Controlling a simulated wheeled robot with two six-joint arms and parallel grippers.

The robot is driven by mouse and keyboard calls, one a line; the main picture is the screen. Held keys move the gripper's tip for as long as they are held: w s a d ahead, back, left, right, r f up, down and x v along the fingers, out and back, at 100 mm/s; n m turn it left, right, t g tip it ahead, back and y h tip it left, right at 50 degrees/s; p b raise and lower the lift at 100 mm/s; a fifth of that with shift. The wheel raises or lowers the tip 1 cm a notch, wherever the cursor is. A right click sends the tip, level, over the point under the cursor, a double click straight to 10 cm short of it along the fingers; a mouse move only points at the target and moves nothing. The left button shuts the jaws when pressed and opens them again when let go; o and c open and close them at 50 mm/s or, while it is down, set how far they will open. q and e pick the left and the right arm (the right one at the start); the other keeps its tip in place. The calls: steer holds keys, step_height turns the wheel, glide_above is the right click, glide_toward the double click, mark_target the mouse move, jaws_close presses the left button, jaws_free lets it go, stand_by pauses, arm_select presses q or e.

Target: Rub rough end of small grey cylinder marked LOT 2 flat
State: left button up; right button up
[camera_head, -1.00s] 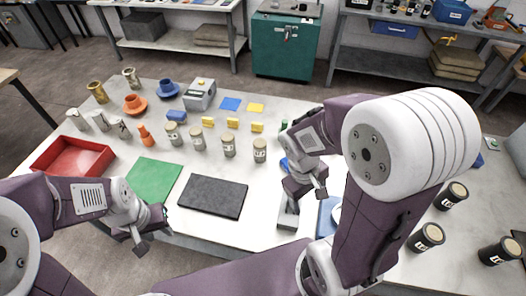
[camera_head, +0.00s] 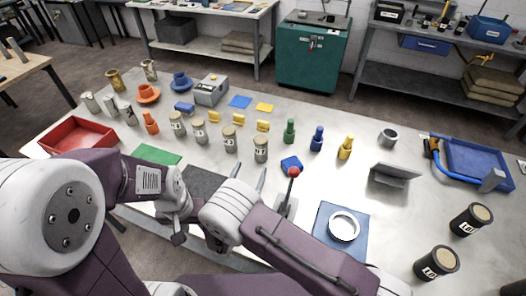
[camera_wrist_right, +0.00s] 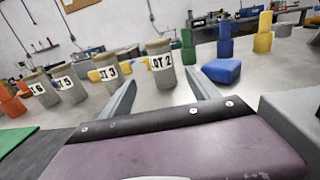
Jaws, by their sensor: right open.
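The small grey cylinder marked LOT 2 (camera_head: 261,149) stands upright at the right end of a row of similar cylinders. In the right wrist view its label shows partly, as "OT 2" (camera_wrist_right: 161,66). My right gripper (camera_head: 249,176) is open and empty, with its fingers pointing at this cylinder from the near side. In the right wrist view the cylinder stands beyond the gap between the fingertips (camera_wrist_right: 161,83). A dark slab (camera_head: 204,180) lies left of the right gripper, partly hidden by my arms. My left gripper (camera_head: 190,238) is low by the near table edge; its jaws are unclear.
Other grey cylinders marked LOT 3 (camera_wrist_right: 107,67) and LOT 5 (camera_wrist_right: 68,85) stand close on the left. A blue block (camera_head: 291,163) and a red-knobbed lever (camera_head: 293,173) are at the right. A green mat (camera_head: 157,154) and red tray (camera_head: 75,136) lie left.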

mark_target(259, 153)
arm_select(q)
steer(key=shift+d+r+p, duration=0.1)
steer(key=shift+r+p, duration=0.25)
steer(key=shift+r, duration=0.1)
arm_select(e)
steer(key=x, duration=0.4)
steer(key=shift+d, duration=0.15)
arm_select(q)
steer(key=shift+r, duration=0.2)
arm_select(e)
steer(key=shift+w+d+r, duration=0.1)
steer(key=shift+w, duration=0.1)
arm_select(q)
steer(key=shift+r+p, duration=0.5)
steer(key=shift+p, duration=0.15)
arm_select(e)
steer(key=x, duration=0.4)
steer(key=shift+w+d, duration=0.1)
steer(key=shift+w, duration=0.2)
steer(key=shift+s, duration=0.1)
steer(key=c, duration=0.5)
jaws_close()
